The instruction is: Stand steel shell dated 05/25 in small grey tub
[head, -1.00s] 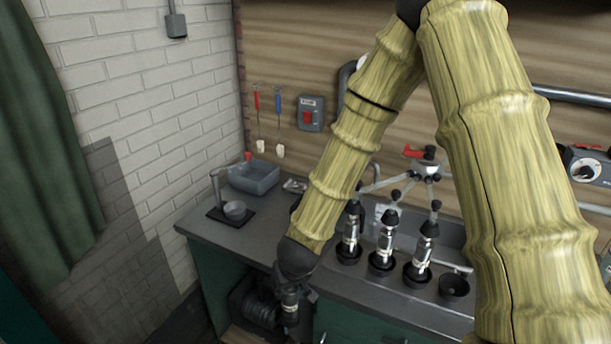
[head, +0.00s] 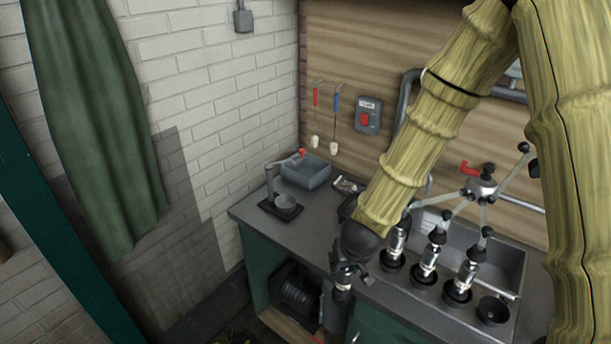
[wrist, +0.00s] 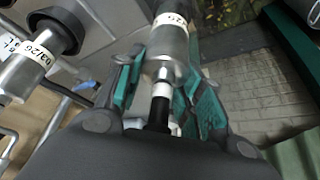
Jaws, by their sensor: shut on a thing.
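My gripper (head: 345,272) is low at the counter's front edge, shut on a steel shell (wrist: 168,48). In the wrist view the shell lies between the teal-padded fingers, with a white date label partly cut off at the top edge; I cannot read it fully. In the head view the held shell (head: 343,284) is small and partly hidden by the gripper. A grey rectangular tub (head: 318,178) stands at the back left of the counter, apart from the gripper.
Several steel shells stand in black cups; one cup (head: 493,311) is empty. A neighbouring shell (wrist: 28,72) reads 03/26 in the wrist view. A clawed fixture (head: 482,187) rises over the sink.

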